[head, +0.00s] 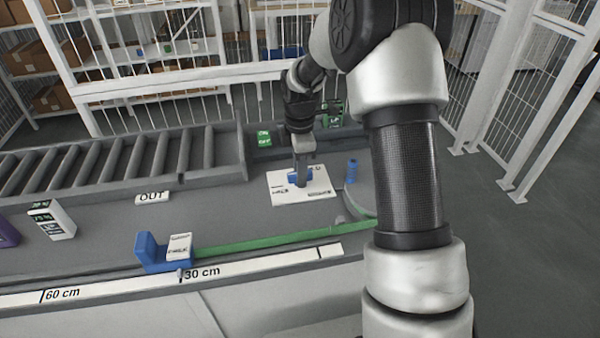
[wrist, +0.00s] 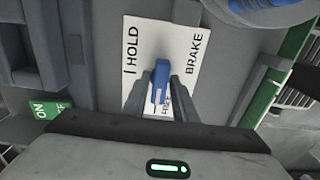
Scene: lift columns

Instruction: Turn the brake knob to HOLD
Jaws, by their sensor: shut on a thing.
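The brake knob is a blue bar (wrist: 161,74) on a white plate (wrist: 172,30). In the wrist view the plate carries the words HOLD (wrist: 131,44) and BRAKE (wrist: 196,50), with a third label below the knob partly hidden by my fingers. A pale mark shows on the knob's lower part, toward that label and not toward HOLD. My gripper (wrist: 160,86) is shut on the knob, one finger on each side. In the head view my gripper (head: 301,168) reaches down onto the blue knob (head: 294,178) over the plate (head: 318,190).
A green ON label (wrist: 40,108) is beside the plate. A blue post (head: 351,170) stands right of the plate. A green strip (head: 265,240) runs to a blue block (head: 150,252) by a ruler. Rollers (head: 120,160) lie left; an OUT sign (head: 152,197) is in front.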

